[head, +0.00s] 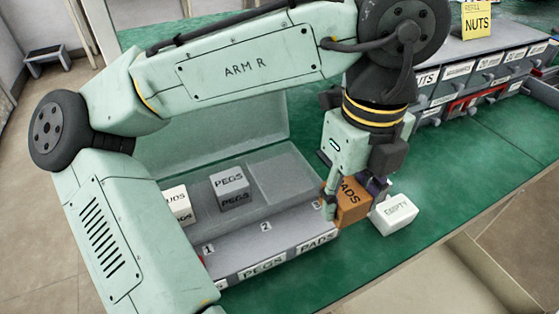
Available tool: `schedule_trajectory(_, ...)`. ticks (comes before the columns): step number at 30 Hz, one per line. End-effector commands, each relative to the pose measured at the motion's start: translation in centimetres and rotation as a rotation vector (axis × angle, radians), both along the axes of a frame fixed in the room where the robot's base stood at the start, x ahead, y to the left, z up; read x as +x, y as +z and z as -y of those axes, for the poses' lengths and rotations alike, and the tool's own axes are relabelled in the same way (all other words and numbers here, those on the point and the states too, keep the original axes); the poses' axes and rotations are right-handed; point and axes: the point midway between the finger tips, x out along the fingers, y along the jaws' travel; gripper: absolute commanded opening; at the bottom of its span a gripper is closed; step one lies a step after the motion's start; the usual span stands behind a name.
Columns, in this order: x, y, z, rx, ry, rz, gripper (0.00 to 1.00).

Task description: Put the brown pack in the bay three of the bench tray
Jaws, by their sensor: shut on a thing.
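The brown pack (353,201), with lettering ending in "ADS", is between the fingers of my gripper (350,196). My gripper is shut on it, and the fingers cover part of its sides. The bench tray (268,243) is grey, with bays numbered 1, 2 and 3 along its front. The brown pack is just right of bay three (285,178), beside the tray's right end. Bay three looks empty. I cannot tell whether the pack touches the green bench top.
A grey PEGS pack (229,187) stands in the middle bay and a white pack (176,204) in the left bay, partly hidden by my arm. A labelled drawer rack (470,75) carries a yellow NUTS box (477,22).

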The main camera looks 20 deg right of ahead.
Motion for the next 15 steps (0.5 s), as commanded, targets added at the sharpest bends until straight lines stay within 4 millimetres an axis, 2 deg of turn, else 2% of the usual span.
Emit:
schedule_trajectory(9, 7.9, -0.6, -3.7, 0.001, 0.012, -0.002, 0.12)
schedule_trajectory(15, 11.7, -1.0, -5.3, 0.001, 0.006, -0.001, 0.12)
